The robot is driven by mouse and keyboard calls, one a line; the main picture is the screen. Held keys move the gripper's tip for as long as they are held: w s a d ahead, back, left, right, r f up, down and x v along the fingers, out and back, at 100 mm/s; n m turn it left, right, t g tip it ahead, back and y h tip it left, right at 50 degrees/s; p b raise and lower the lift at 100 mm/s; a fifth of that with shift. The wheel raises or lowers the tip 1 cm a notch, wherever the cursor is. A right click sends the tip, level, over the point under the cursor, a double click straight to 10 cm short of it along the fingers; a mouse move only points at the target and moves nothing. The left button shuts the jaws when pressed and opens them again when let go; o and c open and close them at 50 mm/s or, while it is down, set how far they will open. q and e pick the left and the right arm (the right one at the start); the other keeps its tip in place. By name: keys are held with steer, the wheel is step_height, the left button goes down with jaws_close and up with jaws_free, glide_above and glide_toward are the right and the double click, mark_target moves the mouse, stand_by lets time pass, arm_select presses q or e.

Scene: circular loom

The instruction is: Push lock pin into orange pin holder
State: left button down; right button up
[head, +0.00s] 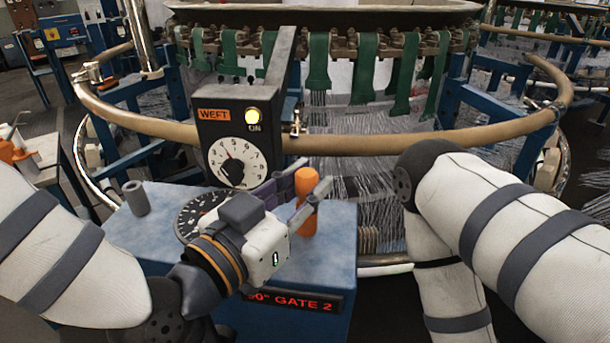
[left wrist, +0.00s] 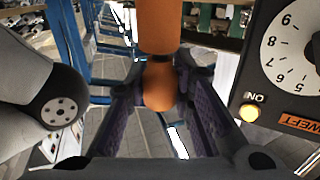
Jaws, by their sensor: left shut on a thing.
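An orange piece with a rounded top (head: 305,183) stands upright at the right end of the blue box. It appears to be the lock pin's head; I cannot tell pin and orange holder apart here. My left gripper (head: 303,194) is shut on this rounded part, a finger on either side. In the left wrist view, the picture is upside down and the orange knob (left wrist: 160,86) sits between the purple finger pads of the left gripper (left wrist: 160,95). A wider orange cylinder (left wrist: 157,25) adjoins it. My right gripper is out of view.
The blue box (head: 335,235) bears a grey tube (head: 136,198), a dark dial (head: 192,215) partly behind my left gripper, and a red-lettered GATE 2 sign (head: 292,301). The WEFT box (head: 237,135) with a lit lamp stands behind. A tan ring rail (head: 365,143) curves beyond.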

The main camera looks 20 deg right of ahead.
arm_select(q)
steer(key=c, duration=1.8)
jaws_free()
steer(key=shift+f, duration=0.3)
steer(key=o, duration=0.5)
steer(key=shift+r, duration=0.1)
steer(key=v, duration=0.7)
steer(key=shift+s+a, duration=0.2)
